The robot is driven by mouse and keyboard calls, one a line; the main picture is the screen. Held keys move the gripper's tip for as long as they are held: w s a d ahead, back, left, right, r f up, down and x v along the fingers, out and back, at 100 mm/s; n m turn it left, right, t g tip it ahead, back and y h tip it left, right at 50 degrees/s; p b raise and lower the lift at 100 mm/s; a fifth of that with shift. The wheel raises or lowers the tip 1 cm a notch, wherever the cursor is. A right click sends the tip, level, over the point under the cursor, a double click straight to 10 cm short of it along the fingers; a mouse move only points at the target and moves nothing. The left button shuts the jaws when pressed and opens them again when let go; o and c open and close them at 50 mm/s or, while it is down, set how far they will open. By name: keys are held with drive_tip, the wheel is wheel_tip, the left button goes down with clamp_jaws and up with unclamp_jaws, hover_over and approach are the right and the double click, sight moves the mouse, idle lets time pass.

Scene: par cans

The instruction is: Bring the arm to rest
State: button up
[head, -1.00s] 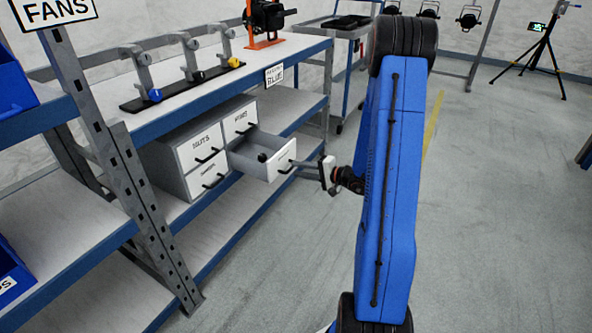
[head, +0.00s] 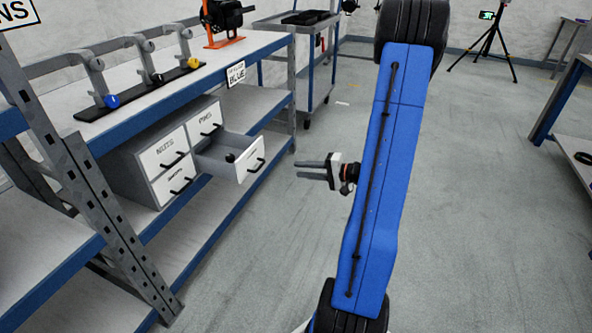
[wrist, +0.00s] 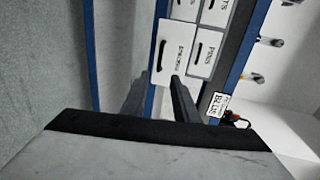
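My gripper (head: 304,169) is stretched out level to the left of my blue arm, over open floor. Its two fingers are apart with nothing between them, and the fingers also show apart in the wrist view (wrist: 160,90). The fingertips point toward the shelf unit and are clear of the open drawer (head: 250,171) by a gap. That drawer is pulled out of the grey cabinet (head: 165,157) and a small dark thing lies in it. Its front shows in the wrist view (wrist: 171,55), beyond the fingers.
The blue-edged workbench (head: 160,100) runs along the left, with hooked stands and an orange-based device (head: 222,25) on top. A grey trolley (head: 300,45) stands behind it. A tripod (head: 490,35) is far back right and another bench (head: 565,95) at the right edge. Floor between is clear.

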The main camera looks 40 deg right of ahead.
drive_tip(key=shift+s+d, duration=0.15)
drive_tip(key=shift+s, duration=0.1)
idle(0.4)
drive_tip(key=s+a+r+n+g, duration=0.3)
drive_tip(key=a, duration=0.5)
drive_tip(key=s+a+r+n+g+y, duration=0.15)
drive_tip(key=s+a+r+g, duration=0.25)
drive_tip(key=a, duration=0.4)
drive_tip(key=s+a+r+n+g, duration=0.3)
drive_tip(key=a+n, duration=0.1)
drive_tip(key=a, duration=0.4)
drive_tip(key=s+r+n+h, duration=0.1)
drive_tip(key=s+r+h, duration=0.3)
drive_tip(key=s, duration=0.3)
drive_tip(key=s+a+r+n+t+h, duration=0.1)
drive_tip(key=s+r+n+h, duration=0.1)
drive_tip(key=s+r+h, duration=0.2)
drive_tip(key=shift+s+a+r+h, duration=0.2)
drive_tip(key=shift+s+h, duration=0.45)
drive_tip(key=shift+s, duration=1.2)
